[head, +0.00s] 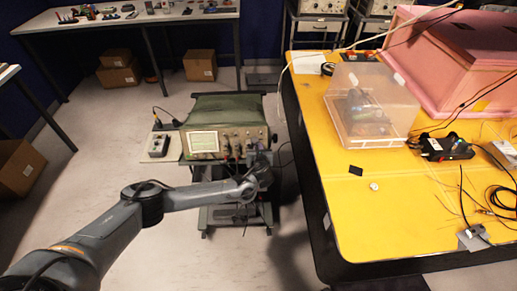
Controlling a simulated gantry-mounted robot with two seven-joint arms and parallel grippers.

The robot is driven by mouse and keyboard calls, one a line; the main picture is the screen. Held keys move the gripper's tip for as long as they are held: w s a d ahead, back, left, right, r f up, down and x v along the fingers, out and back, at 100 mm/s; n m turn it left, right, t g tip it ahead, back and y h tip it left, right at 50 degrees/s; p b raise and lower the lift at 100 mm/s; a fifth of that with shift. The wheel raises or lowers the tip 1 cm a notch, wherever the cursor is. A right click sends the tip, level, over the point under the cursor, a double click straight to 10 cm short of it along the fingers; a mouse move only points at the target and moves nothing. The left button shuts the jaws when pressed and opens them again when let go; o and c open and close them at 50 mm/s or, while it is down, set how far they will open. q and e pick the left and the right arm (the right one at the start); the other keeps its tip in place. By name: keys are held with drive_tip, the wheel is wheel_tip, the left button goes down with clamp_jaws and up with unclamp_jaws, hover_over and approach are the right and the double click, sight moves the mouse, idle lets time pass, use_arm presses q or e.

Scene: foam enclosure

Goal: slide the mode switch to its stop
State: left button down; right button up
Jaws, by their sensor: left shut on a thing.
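A green oscilloscope (226,116) with a lit screen stands on a small cart in the middle of the view. Its front panel (203,142) carries knobs and plugged-in leads. My left arm comes in from the lower left, and my left gripper (262,163) is at the lower right of that panel. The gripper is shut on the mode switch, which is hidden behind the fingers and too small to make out. The switch's position along its slot cannot be seen. My right gripper is not in view.
A small grey box (158,145) with knobs sits left of the oscilloscope. The yellow table (345,215) on the right holds a clear plastic box (397,99), a pink foam enclosure (440,60) and cables. Dark leads hang near the gripper. The floor left of the cart is open.

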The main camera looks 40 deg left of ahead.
use_arm(q)
drive_tip(key=shift+w+d, duration=0.6)
drive_tip(key=shift+d, duration=0.15)
drive_tip(key=c, duration=1.5)
unclamp_jaws()
drive_tip(key=shift+c, duration=0.2)
drive_tip(key=shift+w+d, duration=0.1)
drive_tip(key=shift+w, duration=0.05)
drive_tip(key=shift+p, duration=0.3)
